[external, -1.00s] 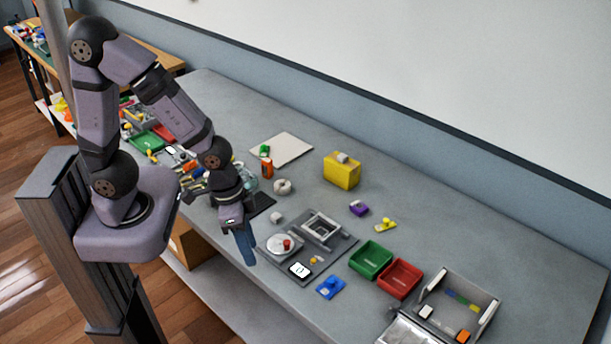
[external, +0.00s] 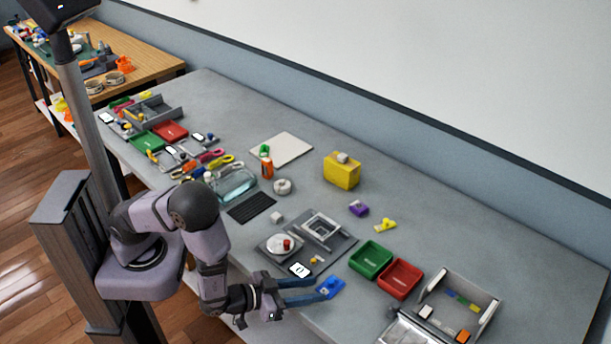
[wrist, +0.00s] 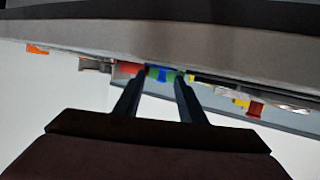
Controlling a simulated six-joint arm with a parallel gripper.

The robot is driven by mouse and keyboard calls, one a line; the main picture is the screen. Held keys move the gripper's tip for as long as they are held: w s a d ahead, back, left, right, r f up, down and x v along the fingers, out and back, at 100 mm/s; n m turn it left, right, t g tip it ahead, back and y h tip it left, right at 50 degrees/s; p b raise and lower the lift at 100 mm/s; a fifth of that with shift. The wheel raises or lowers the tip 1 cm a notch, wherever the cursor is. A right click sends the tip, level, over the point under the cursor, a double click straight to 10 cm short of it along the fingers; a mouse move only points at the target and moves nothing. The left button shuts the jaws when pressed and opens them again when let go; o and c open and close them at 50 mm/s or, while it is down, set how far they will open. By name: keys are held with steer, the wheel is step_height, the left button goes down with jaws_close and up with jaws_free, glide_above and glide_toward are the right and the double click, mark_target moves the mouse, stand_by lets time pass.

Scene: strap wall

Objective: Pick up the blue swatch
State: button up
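The blue swatch (external: 331,288) looks like a small flat blue piece with a raised part on top. It lies on the grey table near its front edge, just right of the grey fixture plate. My gripper (external: 319,289) is low over the front edge, its two long dark fingers pointing right, apart, with the tips at the swatch's left side. In the wrist view, a blue patch (wrist: 163,75) shows between the spread fingertips of my gripper (wrist: 160,77), with green behind it. I cannot tell whether the fingers touch the swatch.
The grey fixture plate (external: 336,246) with a white dial stands behind the fingers. A green bin (external: 370,260) and a red bin (external: 400,279) sit behind and right of the swatch. A grey tray (external: 484,312) stands at the right. The table's back right is mostly clear.

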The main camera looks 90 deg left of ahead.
mark_target(328, 283)
steer(key=shift+s+a+t+y+b, duration=0.25)
steer(key=shift+s+t+y+b, duration=0.3)
steer(key=shift+t, duration=0.25)
steer(key=shift+w, duration=0.15)
steer(key=shift+p+x, duration=0.45)
steer(key=shift+x, duration=0.55)
steer(key=shift+w+a+r+p, duration=0.2)
steer(key=shift+w+p, duration=0.2)
steer(key=shift+w, duration=0.15)
steer(key=shift+p+x, duration=0.7)
steer(key=shift+x, duration=1.35)
steer(key=shift+d+f, duration=0.1)
jaws_close()
